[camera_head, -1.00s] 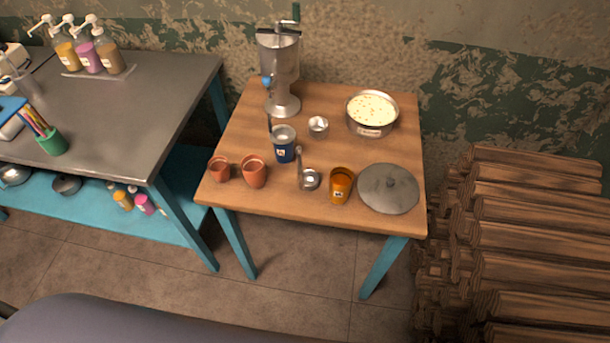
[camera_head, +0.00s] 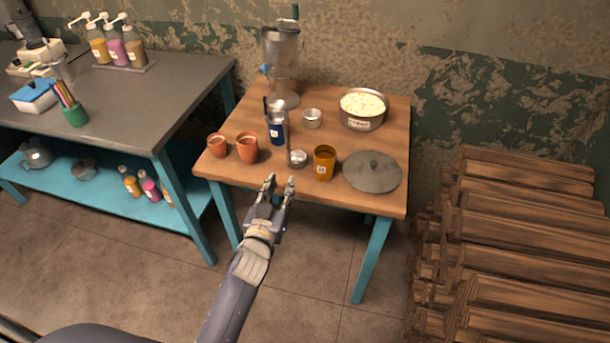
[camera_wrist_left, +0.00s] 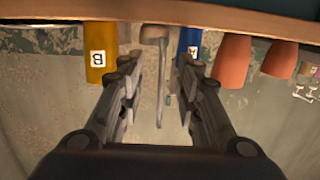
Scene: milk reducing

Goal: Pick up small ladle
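The small ladle (camera_head: 298,159) is a grey metal cup with an upright handle. It stands on the wooden table near its front edge, between the blue cup (camera_head: 276,132) and the orange cup (camera_head: 324,163). My left gripper (camera_head: 281,181) is open and empty at the front edge of the table, short of the ladle. In the left wrist view, which is upside down, the ladle (camera_wrist_left: 154,33) and its handle appear between the spread fingertips (camera_wrist_left: 158,63), beyond them. My right gripper is not in view.
Terracotta cups (camera_head: 247,148) stand at left and a grey lid (camera_head: 372,172) lies at right on the wooden table (camera_head: 225,177). A pot (camera_head: 363,110), a small metal cup (camera_head: 312,118) and a metal dispenser (camera_head: 281,60) are behind. Stacked firewood (camera_head: 525,240) is at right.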

